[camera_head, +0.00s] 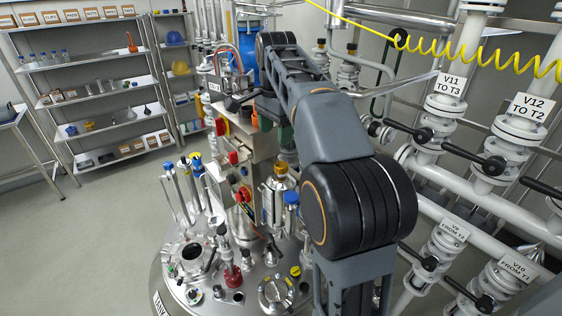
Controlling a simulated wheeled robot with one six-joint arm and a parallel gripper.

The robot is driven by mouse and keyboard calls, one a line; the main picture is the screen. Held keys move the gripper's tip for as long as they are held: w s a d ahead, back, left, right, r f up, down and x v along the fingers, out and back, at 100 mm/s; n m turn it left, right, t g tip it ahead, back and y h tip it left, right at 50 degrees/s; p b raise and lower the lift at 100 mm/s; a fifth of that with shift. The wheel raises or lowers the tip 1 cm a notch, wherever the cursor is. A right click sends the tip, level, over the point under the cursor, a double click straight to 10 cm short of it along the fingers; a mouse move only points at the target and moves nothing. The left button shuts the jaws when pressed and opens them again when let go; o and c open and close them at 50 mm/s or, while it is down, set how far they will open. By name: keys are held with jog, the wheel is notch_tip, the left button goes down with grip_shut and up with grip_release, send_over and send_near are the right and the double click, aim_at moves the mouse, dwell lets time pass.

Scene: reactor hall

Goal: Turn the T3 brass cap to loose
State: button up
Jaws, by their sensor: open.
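A large steel tank (205,300) stands at the lower middle, its lid crowded with fittings. A brass cap (280,169) tops a steel cylinder on the lid. Two more small brass caps (320,43) (351,48) show on white pipework at the back. No readable T3 mark is on any of these caps, so I cannot tell which is T3's. My arm reaches up from the lower right and bends over behind the tank fittings.
White pipes with black-handled valves, labelled V11 to T3 (450,86) and V12 to T2 (528,106), fill the right. A yellow coiled hose (440,48) hangs above. Shelves (95,90) stand at the back left. Floor (90,230) at left is clear.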

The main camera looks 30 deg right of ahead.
aim_at(281, 164)
jog(key=f+m, duration=0.1)
jog(key=f, duration=0.2)
jog(key=w+d+f+m, duration=0.1)
jog(key=f, duration=0.3)
jog(key=d+f+m, duration=0.1)
jog(key=f, duration=0.3)
jog(key=shift+w+f, duration=0.1)
jog(key=shift+w, duration=0.15)
dwell(0.4)
jog(key=c, duration=0.9)
